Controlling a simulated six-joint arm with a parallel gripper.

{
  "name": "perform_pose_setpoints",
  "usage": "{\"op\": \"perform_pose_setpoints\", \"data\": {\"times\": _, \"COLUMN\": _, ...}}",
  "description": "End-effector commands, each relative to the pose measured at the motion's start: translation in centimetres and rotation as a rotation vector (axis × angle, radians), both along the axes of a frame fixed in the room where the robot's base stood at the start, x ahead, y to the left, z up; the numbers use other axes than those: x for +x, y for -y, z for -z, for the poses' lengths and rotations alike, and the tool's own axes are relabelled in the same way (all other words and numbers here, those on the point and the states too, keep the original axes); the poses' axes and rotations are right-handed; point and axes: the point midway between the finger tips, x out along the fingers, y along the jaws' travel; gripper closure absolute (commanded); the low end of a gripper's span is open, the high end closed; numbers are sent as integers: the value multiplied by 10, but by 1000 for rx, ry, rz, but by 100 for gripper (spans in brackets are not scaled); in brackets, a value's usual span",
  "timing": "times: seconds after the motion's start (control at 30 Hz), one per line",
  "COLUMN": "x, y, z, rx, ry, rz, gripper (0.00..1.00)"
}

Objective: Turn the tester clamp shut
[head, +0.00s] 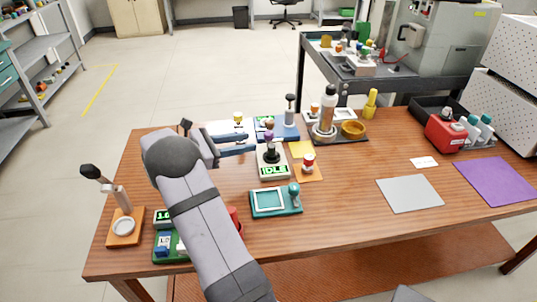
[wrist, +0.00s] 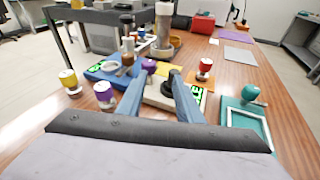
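The tester (head: 274,172) is a pale box with a green display reading IDLE, near the middle of the table. On its top is a black round part (head: 268,155), with a purple-topped piece (head: 269,138) standing at it. I cannot tell which part is the clamp or how far it is turned. My gripper (head: 254,142) has two blue fingers, open and apart, pointing toward the tester from the left. In the wrist view, the tester (wrist: 158,98) shows between the fingers, partly hidden by them. The black part (wrist: 174,76) and purple top (wrist: 149,66) appear near the fingertips. Nothing is visibly gripped.
A teal framed tray (head: 258,211) lies in front of the tester. A red-topped piece (head: 308,162) stands on an orange mat right of it. A blue holder (head: 286,130) and a bottle (head: 326,112) stand behind. Bare table lies to the right, before a grey mat (head: 410,193).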

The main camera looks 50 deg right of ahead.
Motion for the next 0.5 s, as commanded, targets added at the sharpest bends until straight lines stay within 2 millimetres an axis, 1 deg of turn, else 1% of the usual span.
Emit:
{"op": "perform_pose_setpoints", "data": {"times": 0.03, "x": 2, "y": 10, "z": 21, "rx": -34, "ry": -38, "rz": 0, "gripper": 68}}
{"op": "perform_pose_setpoints", "data": {"times": 0.1, "x": 5, "y": 20, "z": 26, "rx": -77, "ry": -83, "rz": -3, "gripper": 68}}
{"op": "perform_pose_setpoints", "data": {"times": 0.2, "x": 8, "y": 31, "z": 30, "rx": -124, "ry": -131, "rz": -3, "gripper": 68}}
{"op": "perform_pose_setpoints", "data": {"times": 0.3, "x": 10, "y": 36, "z": 31, "rx": -154, "ry": -162, "rz": -2, "gripper": 68}}
{"op": "perform_pose_setpoints", "data": {"times": 0.5, "x": 11, "y": 40, "z": 29, "rx": -173, "ry": -181, "rz": -2, "gripper": 68}}
